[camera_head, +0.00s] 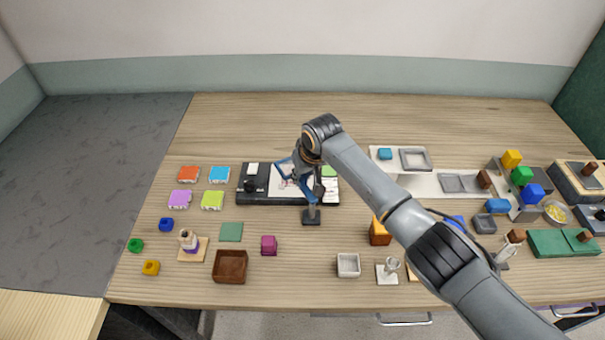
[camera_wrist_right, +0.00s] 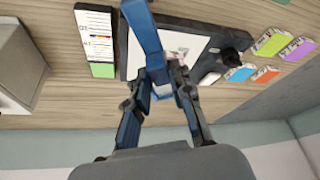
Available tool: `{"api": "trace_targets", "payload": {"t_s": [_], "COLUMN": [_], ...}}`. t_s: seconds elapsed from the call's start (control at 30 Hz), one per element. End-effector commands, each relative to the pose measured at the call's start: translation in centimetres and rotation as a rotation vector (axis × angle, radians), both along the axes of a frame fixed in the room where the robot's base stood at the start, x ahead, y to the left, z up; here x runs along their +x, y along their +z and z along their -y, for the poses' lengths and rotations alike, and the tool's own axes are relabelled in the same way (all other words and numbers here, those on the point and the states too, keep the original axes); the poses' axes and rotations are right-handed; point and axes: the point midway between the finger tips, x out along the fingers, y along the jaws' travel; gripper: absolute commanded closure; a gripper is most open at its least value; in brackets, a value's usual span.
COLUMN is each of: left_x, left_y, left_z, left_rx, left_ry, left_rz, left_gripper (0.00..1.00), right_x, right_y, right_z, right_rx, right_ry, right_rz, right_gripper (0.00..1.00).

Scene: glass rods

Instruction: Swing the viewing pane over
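The viewing pane (camera_head: 308,190) has a blue frame and sits above a dark board (camera_head: 262,200) that bears a white sheet. A small dark stand (camera_head: 311,218) is just in front of it. My right gripper (camera_head: 304,168) is at the frame, partly hidden by its own wrist. In the right wrist view the blue frame (camera_wrist_right: 143,28) runs down between the fingertips of the right gripper (camera_wrist_right: 164,84), which look closed on it. The pane's clear part is hard to make out. My left gripper is not in view.
Orange, blue, purple and green tiles (camera_head: 189,174) lie left of the board. A brown tray (camera_head: 230,267), a magenta block (camera_head: 269,245) and a pale square dish (camera_head: 348,264) are in front. A white shelf (camera_head: 440,184) stands to the right. The table's back strip is clear.

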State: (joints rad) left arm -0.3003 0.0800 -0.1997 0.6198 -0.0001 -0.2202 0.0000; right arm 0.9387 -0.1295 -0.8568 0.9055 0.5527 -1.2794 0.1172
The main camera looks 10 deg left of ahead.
Motion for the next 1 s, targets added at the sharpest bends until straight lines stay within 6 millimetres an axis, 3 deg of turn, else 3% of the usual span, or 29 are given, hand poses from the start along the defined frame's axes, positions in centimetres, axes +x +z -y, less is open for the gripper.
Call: {"api": "trace_targets", "payload": {"t_s": [0.03,0.1,0.4,0.57,1.0], "left_x": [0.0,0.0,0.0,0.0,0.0], "left_y": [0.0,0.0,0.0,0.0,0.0], "left_z": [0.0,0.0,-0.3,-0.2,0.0], "left_rx": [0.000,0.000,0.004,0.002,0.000], "left_ry": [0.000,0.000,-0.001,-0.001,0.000], "left_rz": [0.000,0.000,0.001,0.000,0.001], "left_gripper": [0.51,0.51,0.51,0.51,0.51], "right_x": [0.0,0.0,0.0,-0.3,-2.8], "right_y": [0.1,0.1,0.1,1.1,8.7], "right_z": [0.0,0.0,0.1,0.2,2.1], "right_rx": [0.001,0.000,0.000,0.001,0.001], "right_ry": [0.000,0.001,0.001,0.000,0.001], "right_rz": [0.001,0.001,0.000,0.000,0.004], "right_gripper": [0.66,0.57,0.57,0.57,0.57]}}
